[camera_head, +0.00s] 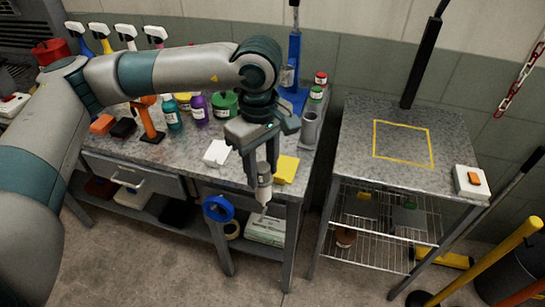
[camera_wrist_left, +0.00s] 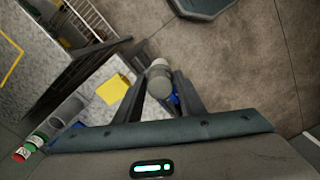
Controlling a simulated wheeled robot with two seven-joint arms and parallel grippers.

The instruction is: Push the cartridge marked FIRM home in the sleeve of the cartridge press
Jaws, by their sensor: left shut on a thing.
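My left gripper (camera_head: 262,178) points down in front of the workbench's front edge and is shut on a grey-white cartridge (camera_head: 264,192) with a narrow tip at its lower end. The cartridge also shows between the fingers in the left wrist view (camera_wrist_left: 158,78). No FIRM marking is readable on it. A tall blue stand (camera_head: 294,62), which looks like the cartridge press, is at the back right of the workbench; I cannot make out its sleeve clearly. My right gripper is not in view.
Red-capped (camera_head: 321,78) and green-capped (camera_head: 316,94) containers stand behind the grey cylinder. A blue ring (camera_head: 218,208) is below. A second table (camera_head: 360,180) is across a gap.

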